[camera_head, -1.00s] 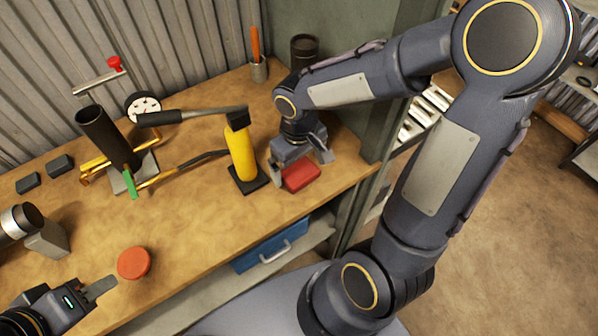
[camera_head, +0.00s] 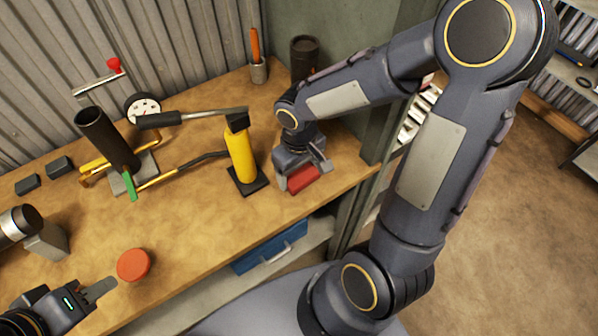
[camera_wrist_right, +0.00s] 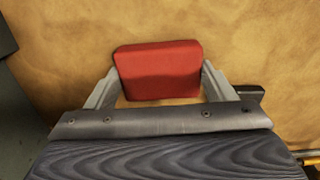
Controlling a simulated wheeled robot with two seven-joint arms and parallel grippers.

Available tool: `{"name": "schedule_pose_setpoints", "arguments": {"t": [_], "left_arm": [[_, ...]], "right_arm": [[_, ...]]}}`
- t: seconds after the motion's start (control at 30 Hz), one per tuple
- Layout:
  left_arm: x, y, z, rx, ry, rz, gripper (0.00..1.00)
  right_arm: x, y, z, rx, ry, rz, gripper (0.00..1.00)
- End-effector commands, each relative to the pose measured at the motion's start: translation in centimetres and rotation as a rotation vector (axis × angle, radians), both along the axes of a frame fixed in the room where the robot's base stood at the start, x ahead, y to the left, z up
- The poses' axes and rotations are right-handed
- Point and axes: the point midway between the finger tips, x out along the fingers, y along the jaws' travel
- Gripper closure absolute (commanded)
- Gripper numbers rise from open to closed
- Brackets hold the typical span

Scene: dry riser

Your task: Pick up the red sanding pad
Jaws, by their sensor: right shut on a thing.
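The red sanding pad (camera_head: 303,179) is a small red block at the right end of the workbench in the head view. My right gripper (camera_head: 304,178) is shut on it, with one finger at each side. In the right wrist view the pad (camera_wrist_right: 158,70) sits between the two fingers of the right gripper (camera_wrist_right: 158,84). I cannot tell whether the pad touches the bench top. My left gripper (camera_head: 98,290) is at the lower left, over the bench's front edge. Only part of it shows, and its finger gap is unclear.
A yellow cylinder on a black base (camera_head: 241,155) stands just left of my right gripper. A red-orange round disc (camera_head: 133,264) lies near my left gripper. A dark canister (camera_head: 304,57) and a cup (camera_head: 258,70) stand behind. The wooden bench (camera_head: 190,225) is clear at front centre.

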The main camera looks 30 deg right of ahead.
Motion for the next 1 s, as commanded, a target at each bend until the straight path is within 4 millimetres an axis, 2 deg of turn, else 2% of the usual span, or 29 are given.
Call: {"name": "schedule_pose_setpoints", "arguments": {"t": [0.17, 0.37, 0.47, 0.63, 0.8, 1.0], "left_arm": [[0.0, 0.0, 0.1, 0.0, 0.0, 0.0, 0.64], [0.0, 0.0, 0.4, 0.0, 0.0, 0.0, 0.64], [0.0, 0.0, 0.1, 0.0, 0.0, 0.0, 0.64], [0.0, 0.0, 0.0, 0.0, 0.0, 0.0, 0.64], [0.0, 0.0, -0.7, 0.0, 0.0, 0.0, 0.64], [0.0, 0.0, -1.1, 0.0, 0.0, 0.0, 0.64]], "right_arm": [[0.1, 0.0, 0.7, 0.0, -0.003, 0.0, 0.46], [0.1, 0.0, 3.4, 0.0, -0.007, 0.0, 0.46], [-1.2, 1.2, 5.2, 0.001, -0.01, 0.004, 0.46], [-3.7, 3.4, 9.2, 0.002, -0.01, 0.005, 0.46], [-7.0, 6.2, 10.9, 0.001, -0.006, 0.008, 0.46], [-9.5, 8.3, 12.4, 0.0, -0.003, 0.004, 0.46]]}}
